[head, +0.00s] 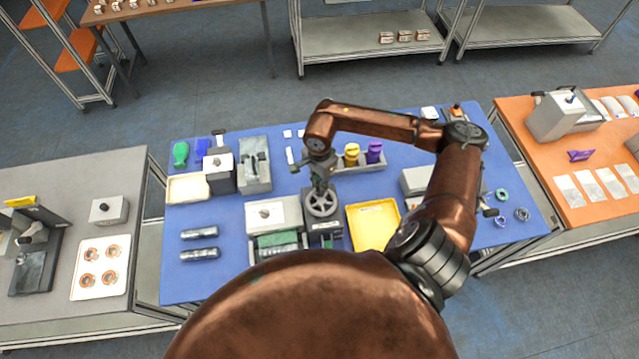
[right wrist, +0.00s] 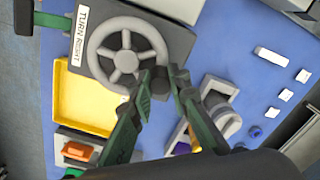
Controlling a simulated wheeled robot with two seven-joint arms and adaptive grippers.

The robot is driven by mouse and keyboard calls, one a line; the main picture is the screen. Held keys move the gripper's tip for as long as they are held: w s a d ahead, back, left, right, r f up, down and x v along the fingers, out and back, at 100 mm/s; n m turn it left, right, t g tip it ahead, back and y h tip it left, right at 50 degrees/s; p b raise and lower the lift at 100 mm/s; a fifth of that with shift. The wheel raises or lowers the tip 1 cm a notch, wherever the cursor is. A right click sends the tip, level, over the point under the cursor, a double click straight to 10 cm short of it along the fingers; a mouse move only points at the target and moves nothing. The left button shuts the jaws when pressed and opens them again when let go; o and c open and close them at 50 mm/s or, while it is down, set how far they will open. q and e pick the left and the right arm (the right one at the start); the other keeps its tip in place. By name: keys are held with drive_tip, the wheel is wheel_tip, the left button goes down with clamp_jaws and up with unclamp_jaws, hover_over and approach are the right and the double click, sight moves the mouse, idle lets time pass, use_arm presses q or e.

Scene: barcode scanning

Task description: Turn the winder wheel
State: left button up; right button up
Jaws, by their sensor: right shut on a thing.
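The winder wheel (head: 322,202) is a grey spoked wheel on a dark box at the middle of the blue table. In the right wrist view the wheel (right wrist: 125,53) lies on the dark box (right wrist: 175,43), which bears a label reading "TURN RIGHT". My right gripper (head: 322,184) is above the wheel. In the right wrist view its fingertips (right wrist: 160,78) are closed together at the rim, on what looks like the wheel's dark handle knob. The fingers hide most of the knob. My left gripper is not in view.
A yellow tray (head: 373,226) stands right of the winder. A white-topped box (head: 273,215) stands close on its left. Behind it a grey holder carries a yellow bottle (head: 352,153) and a purple bottle (head: 374,151).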

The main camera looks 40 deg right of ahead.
clamp_jaws()
